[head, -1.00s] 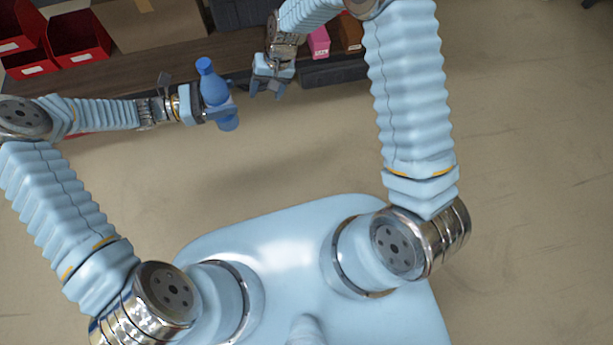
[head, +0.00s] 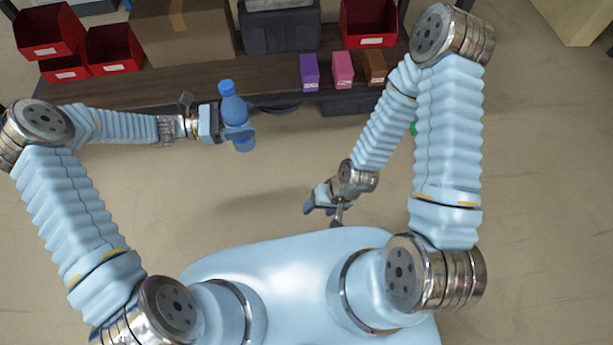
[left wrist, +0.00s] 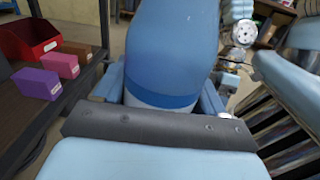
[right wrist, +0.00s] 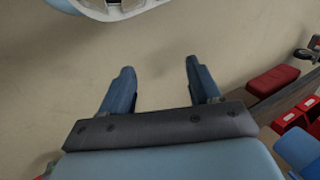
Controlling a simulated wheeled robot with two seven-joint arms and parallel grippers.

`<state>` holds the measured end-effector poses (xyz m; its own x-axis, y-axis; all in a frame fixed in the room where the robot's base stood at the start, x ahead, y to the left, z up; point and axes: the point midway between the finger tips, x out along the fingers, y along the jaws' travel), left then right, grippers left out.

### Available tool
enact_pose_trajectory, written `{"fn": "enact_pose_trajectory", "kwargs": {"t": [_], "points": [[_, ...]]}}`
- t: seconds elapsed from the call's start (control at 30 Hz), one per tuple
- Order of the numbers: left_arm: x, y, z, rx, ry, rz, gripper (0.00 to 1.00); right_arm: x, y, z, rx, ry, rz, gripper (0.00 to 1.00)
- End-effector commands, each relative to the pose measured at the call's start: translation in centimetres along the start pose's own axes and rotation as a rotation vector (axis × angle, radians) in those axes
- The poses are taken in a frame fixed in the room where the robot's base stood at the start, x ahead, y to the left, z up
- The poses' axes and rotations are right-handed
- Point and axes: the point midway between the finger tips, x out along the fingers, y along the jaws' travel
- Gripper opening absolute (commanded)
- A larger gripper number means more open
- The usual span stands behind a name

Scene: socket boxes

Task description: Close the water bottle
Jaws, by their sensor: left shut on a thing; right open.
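A blue water bottle (head: 236,112) stands nearly upright, tilted slightly, in my left gripper (head: 230,132) above the front of the shelf. The gripper is shut around its middle. The bottle's top end looks like a blue cap or neck; I cannot tell how it sits. In the left wrist view the bottle (left wrist: 170,50) fills the middle between the fingers, its top out of frame. My right gripper (head: 323,212) is open and empty, low and right of the bottle, near my base. In the right wrist view its fingers (right wrist: 160,90) are apart over bare floor.
A dark wooden shelf (head: 190,87) runs along the back. On it are red bins (head: 112,48), a cardboard box (head: 180,35), and purple (head: 309,72), pink (head: 342,70) and brown (head: 374,67) small boxes. The floor between is clear. A green thing (head: 413,128) is mostly hidden behind my right arm.

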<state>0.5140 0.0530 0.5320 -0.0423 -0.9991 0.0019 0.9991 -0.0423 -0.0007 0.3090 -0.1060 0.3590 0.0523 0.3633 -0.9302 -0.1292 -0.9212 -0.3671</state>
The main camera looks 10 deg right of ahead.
Motion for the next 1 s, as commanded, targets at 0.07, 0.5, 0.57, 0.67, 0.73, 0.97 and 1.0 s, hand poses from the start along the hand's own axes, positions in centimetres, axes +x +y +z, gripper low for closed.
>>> {"fn": "enact_pose_trajectory", "kwargs": {"t": [0.07,0.5,0.57,0.67,0.73,0.97,1.0], "points": [[-2.4,-0.1,0.6,-0.001,0.004,0.089,0.0,0.0,0.0,0.0,0.0,0.0,0.0,0.62],[-14.7,-2.7,1.9,0.001,0.001,0.658,0.0,0.0,0.0,0.0,0.0,0.0,0.001,0.62],[-14.9,-2.7,1.9,0.001,0.001,0.668,0.0,0.0,0.0,0.0,0.0,0.0,0.001,0.62],[-14.9,-2.7,1.9,0.002,0.001,0.667,0.0,0.0,0.0,0.0,0.0,0.0,0.001,0.62],[-14.9,-2.7,1.9,0.002,0.001,0.666,0.0,0.0,0.0,0.0,0.0,0.0,0.001,0.62],[-14.8,-2.7,1.9,0.002,0.001,0.664,0.0,0.0,0.0,0.0,0.0,0.0,0.001,0.43],[-14.8,-2.7,1.9,0.002,0.001,0.664,0.0,0.0,0.0,0.0,0.0,0.0,0.001,0.43]]}}
